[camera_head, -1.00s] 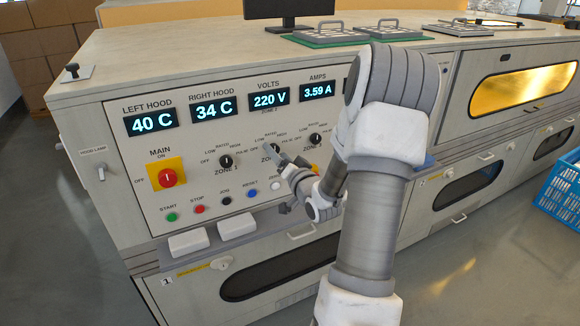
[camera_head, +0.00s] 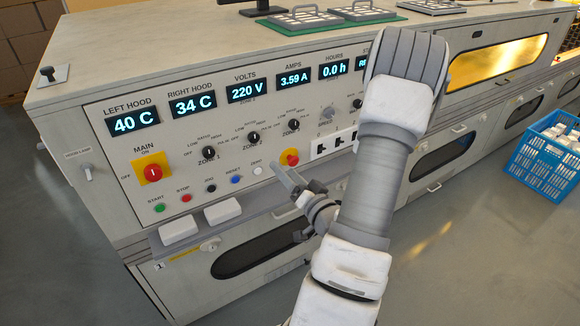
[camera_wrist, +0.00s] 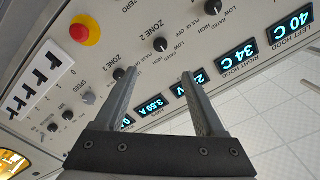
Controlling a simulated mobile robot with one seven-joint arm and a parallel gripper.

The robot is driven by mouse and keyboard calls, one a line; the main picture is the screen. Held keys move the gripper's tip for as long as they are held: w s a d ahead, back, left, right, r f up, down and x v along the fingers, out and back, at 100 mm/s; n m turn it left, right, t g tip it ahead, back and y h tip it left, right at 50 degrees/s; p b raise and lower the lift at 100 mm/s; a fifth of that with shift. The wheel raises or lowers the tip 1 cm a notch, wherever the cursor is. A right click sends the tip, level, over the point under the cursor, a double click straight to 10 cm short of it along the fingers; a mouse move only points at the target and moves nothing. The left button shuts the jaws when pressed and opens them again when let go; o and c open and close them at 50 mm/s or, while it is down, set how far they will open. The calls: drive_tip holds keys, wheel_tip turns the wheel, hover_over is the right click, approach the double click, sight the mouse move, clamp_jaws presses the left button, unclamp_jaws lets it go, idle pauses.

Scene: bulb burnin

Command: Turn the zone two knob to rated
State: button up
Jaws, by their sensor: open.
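The zone two knob (camera_head: 253,138) is a small black dial on the panel, between the zone one knob (camera_head: 209,152) and the zone three knob (camera_head: 293,125). Its pointer is too small to read surely. My gripper (camera_head: 283,172) is open and empty, below and to the right of the zone two knob, near the red and yellow stop button. In the wrist view the panel is upside down. The zone two knob (camera_wrist: 160,44) lies beyond the gap between my fingertips (camera_wrist: 160,75), apart from them. The zone three knob (camera_wrist: 118,73) is close to the left fingertip in that picture.
The red main switch (camera_head: 153,173) is at the left. A ledge with white blocks (camera_head: 180,229) projects below. A blue crate (camera_head: 545,160) stands at right.

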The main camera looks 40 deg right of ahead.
drive_tip(key=p+v, duration=0.1)
drive_tip(key=p, duration=0.2)
drive_tip(key=shift+s+a+p, duration=0.15)
drive_tip(key=shift+s+p, duration=0.1)
drive_tip(key=shift+p, duration=0.05)
idle(0.6)
